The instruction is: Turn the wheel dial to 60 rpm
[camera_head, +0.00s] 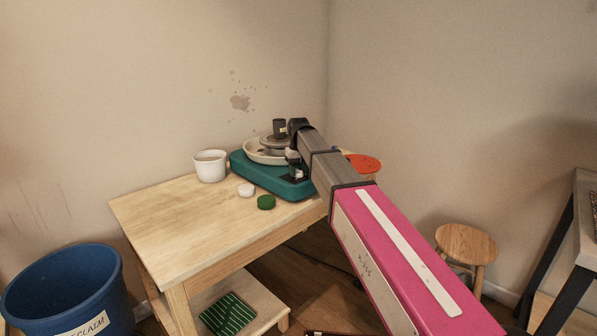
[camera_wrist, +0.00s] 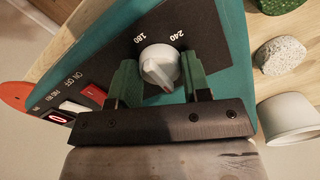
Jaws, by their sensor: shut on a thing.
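The pottery wheel (camera_head: 262,180) has a teal body and stands at the back of the wooden table. Its white round dial (camera_wrist: 158,62) sits on a black panel, with the numbers 180 and 240 showing beside it. A small red mark shows on the dial's lower side in the wrist view. My gripper (camera_wrist: 159,76) has its green fingers on either side of the dial and is shut on it. The rest of the scale is hidden behind the fingers.
The panel also carries a red switch (camera_wrist: 95,94) and a small lit display (camera_wrist: 60,117). A white pot (camera_head: 210,167), a pale lump (camera_head: 246,190) and a green piece (camera_head: 266,202) stand near the wheel. The table's front left (camera_head: 180,225) is clear.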

